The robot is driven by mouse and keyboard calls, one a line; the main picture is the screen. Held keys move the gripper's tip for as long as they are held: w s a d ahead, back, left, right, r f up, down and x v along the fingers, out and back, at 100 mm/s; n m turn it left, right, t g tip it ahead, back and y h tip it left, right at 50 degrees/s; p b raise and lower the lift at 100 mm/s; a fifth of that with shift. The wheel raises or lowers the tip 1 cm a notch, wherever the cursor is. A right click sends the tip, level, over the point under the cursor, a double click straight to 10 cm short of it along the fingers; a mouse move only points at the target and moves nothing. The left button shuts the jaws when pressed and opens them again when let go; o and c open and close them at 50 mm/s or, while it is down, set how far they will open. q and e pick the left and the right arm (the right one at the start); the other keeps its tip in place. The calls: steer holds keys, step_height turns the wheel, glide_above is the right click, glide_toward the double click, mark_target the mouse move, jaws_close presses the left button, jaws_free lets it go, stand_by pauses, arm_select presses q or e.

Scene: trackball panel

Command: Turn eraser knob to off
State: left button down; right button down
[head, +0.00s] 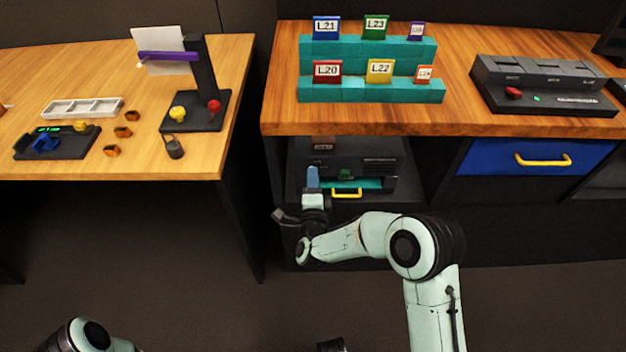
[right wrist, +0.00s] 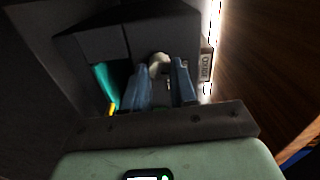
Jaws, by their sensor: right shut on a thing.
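The eraser unit (head: 375,171) is a dark box in the open shelf bay under the right-hand table. Its front has a teal tray and a yellow handle (head: 346,193). My right gripper (head: 312,178) reaches into the bay at the box's left side. In the right wrist view, the blue fingers (right wrist: 163,85) are shut on a pale rounded knob (right wrist: 158,61) on the dark face. The fingers partly cover the knob, so its setting cannot be read. A small label plate (right wrist: 206,64) sits beside it. My left gripper cannot be made out.
The tabletop edge (head: 400,128) overhangs the bay close above my right gripper. A blue drawer (head: 490,160) with a yellow handle is to the right. The left table (head: 215,165) carries a dark stand and small parts. Open floor lies between the tables.

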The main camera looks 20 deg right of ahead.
arm_select(q)
steer(key=shift+w+r, duration=0.2)
steer(key=shift+w, duration=0.1)
arm_select(e)
steer(key=shift+n, duration=1.1)
steer(key=c, duration=0.9)
jaws_free()
arm_select(q)
steer(key=w+r, duration=0.1)
steer(key=w+r+t+p, duration=0.1)
steer(key=w, duration=0.1)
steer(key=w+r+t+p, duration=0.1)
steer(key=shift+w+d+r, duration=0.2)
steer(key=shift+d+r, duration=0.15)
steer(key=shift+r, duration=0.05)
arm_select(e)
steer(key=v, duration=1.3)
steer(key=shift+s, duration=0.2)
